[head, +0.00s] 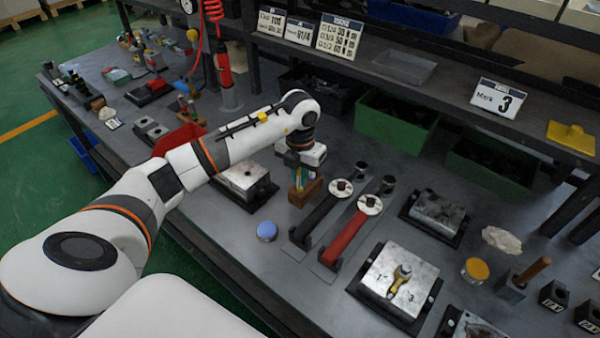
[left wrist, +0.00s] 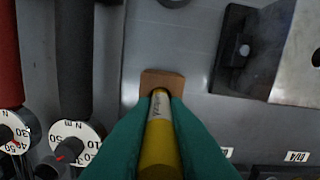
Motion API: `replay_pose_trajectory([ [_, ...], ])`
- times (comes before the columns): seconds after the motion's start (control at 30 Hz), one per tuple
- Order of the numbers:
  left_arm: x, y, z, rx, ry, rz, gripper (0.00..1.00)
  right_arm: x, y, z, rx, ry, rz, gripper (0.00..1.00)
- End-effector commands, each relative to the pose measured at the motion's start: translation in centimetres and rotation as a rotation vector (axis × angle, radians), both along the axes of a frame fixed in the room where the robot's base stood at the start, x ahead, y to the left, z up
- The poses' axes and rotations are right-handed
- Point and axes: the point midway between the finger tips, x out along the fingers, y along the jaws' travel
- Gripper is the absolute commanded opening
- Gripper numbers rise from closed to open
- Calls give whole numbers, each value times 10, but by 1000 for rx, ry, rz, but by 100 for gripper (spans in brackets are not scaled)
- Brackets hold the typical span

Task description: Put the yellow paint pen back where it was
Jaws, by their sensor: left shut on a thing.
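The yellow paint pen (left wrist: 158,150) is held between the green fingers of my left gripper (left wrist: 160,110) in the left wrist view. It has a pale printed label near its far end. A small brown wooden block (left wrist: 165,80) lies directly beyond the pen's far end; it also shows in the head view (head: 304,194). In the head view, my left gripper (head: 302,170) points down over this block, shut on the pen. The fingers hide much of the pen, and I cannot tell whether its lower end is inside the block. My right gripper is not in view.
A black-handled torque tool (head: 322,213) and a red-handled one (head: 345,238) lie to the right of the block. A metal valve block (head: 245,180) sits to its left. Green bins (head: 395,122) stand behind.

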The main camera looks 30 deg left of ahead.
Motion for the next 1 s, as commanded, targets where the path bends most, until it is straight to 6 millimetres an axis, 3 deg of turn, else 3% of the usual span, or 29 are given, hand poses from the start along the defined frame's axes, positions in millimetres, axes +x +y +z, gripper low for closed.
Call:
replay_pose_trajectory([
  [0.33,0,0,-5,1,-2,0,0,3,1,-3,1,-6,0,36],
  [0.37,0,0,-4,1,-2,0,17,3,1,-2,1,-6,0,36],
  [0.5,0,0,-4,1,-2,0,35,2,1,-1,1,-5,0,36],
  [0.87,1,0,3,1,-4,-1,35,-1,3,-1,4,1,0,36],
  [1.0,1,1,24,2,-7,-2,35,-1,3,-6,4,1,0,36],
])
